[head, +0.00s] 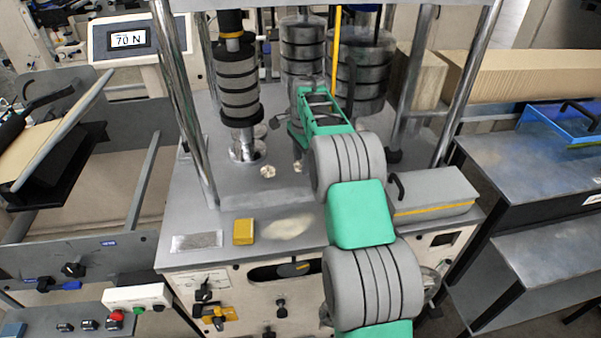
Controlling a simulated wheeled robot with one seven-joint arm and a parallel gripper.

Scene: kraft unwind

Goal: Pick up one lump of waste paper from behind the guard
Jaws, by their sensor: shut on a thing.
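My gripper (297,135), at the end of the green and grey arm, reaches in between the chrome posts, in front of the roller stacks. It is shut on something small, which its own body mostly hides. A pale crumpled lump of waste paper (267,171) lies on the grey machine top, left of my gripper. Another small pale lump (298,166) shows just below the gripper's dark tip; I cannot tell whether it touches it. I cannot clearly make out a separate guard.
Chrome posts (183,100) and (460,85) stand left and right of the arm. A dark roller stack (238,90) is close on the left. A yellow block (243,232) and a grey box (432,190) sit on the front of the machine top. A display (130,40) reads 70 N.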

